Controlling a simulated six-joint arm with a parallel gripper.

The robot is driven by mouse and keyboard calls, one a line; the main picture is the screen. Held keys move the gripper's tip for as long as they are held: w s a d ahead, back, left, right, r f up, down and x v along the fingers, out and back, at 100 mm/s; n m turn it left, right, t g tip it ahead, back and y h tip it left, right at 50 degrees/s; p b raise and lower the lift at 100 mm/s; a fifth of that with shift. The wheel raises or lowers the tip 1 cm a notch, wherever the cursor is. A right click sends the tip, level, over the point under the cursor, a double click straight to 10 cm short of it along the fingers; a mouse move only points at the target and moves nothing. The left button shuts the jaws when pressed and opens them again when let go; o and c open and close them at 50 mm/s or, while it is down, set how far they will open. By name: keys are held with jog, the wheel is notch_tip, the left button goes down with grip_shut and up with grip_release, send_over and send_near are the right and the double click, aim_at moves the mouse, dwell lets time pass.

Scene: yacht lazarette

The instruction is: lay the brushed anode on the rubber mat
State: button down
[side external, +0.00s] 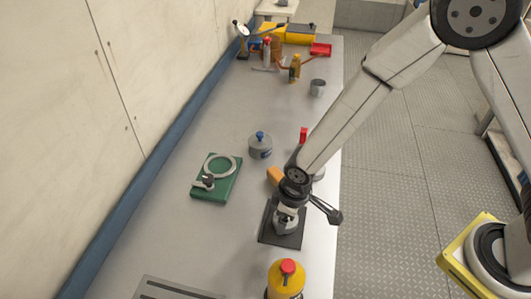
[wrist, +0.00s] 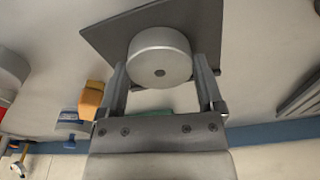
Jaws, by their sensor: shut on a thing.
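The anode (wrist: 160,57) is a round grey metal disc with a small hole in its middle. My gripper (wrist: 162,78) is shut on it, with one finger on each side. In the side view the anode (side external: 286,226) shows beneath my gripper (side external: 288,214), partly hidden by it. The rubber mat (side external: 270,236) is a dark square on the bench; in the wrist view the mat (wrist: 105,33) lies directly behind the anode. The anode is over the mat, low and close to it. I cannot tell whether they touch.
A yellow bottle with a red cap (side external: 286,282) stands in front of the mat. An orange block (side external: 274,175) lies just behind it. Bench space left of the mat is clear.

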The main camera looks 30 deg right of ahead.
jog(key=shift+f, duration=0.15)
grip_release()
jog(key=shift+r, duration=0.2)
notch_tip(320, 180, up, 12)
jog(key=s, duration=0.1)
jog(key=shift+d, duration=0.45)
dwell(0.4)
jog(key=shift+s+f, duration=0.1)
dwell(0.4)
jog(key=s+d+m, duration=0.2)
jog(key=d+m, duration=0.1)
jog(key=d, duration=0.6)
jog(key=s+d+r+m+t, duration=0.1)
jog(key=s+d+m, duration=0.2)
jog(key=d, duration=0.7)
jog(key=shift+d+r+m+h, duration=0.15)
jog(key=shift+d+m+h, duration=0.05)
jog(key=shift+m+h, duration=0.2)
